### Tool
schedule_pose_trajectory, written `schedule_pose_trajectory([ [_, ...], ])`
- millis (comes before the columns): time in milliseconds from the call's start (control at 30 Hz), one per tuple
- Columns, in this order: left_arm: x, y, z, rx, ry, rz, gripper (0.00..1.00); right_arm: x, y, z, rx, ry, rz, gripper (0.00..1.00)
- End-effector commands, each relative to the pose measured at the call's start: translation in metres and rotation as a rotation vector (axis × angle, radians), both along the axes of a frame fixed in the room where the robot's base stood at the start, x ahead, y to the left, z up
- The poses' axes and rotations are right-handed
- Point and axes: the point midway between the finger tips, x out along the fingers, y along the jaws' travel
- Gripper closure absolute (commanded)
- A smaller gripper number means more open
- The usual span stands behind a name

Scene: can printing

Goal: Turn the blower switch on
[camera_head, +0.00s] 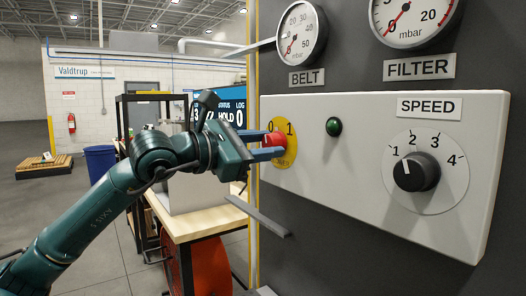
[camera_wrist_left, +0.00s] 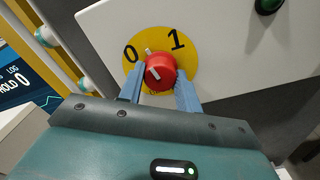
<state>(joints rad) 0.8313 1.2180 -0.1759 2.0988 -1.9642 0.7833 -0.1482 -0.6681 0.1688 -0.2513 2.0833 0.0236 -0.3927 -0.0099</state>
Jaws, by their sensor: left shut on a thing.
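The blower switch is a red knob (camera_head: 273,140) on a yellow disc (camera_head: 290,152) marked 0 and 1, at the left end of a white panel. In the left wrist view, the red knob (camera_wrist_left: 160,72) sits between the two blue fingers of my left gripper (camera_wrist_left: 160,90), which is shut on it. A small white mark shows at the knob's top edge, between 0 and 1 and nearer 0. In the head view my left gripper (camera_head: 268,146) reaches the knob from the left. My right gripper is in neither view.
The white panel (camera_head: 360,190) also carries a dark green lamp (camera_head: 334,126) and a black SPEED dial (camera_head: 416,172). BELT (camera_head: 302,34) and FILTER (camera_head: 414,14) gauges are above. A wooden-topped bench (camera_head: 205,222) stands behind my left arm. Open floor lies at left.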

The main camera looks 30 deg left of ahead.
Motion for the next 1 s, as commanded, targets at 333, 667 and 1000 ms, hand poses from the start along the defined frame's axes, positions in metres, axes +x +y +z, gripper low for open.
schedule_pose_trajectory([
  [333,0.0001,0.0000,-0.0012,0.304,-0.126,0.000,0.89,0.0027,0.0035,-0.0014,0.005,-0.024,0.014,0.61],
  [667,-0.0002,-0.0001,-0.0005,0.591,-0.246,0.000,0.89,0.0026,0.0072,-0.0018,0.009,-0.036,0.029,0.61],
  [1000,-0.0001,0.0000,-0.0003,0.827,-0.342,-0.001,0.89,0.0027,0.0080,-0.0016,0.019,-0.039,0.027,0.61],
])
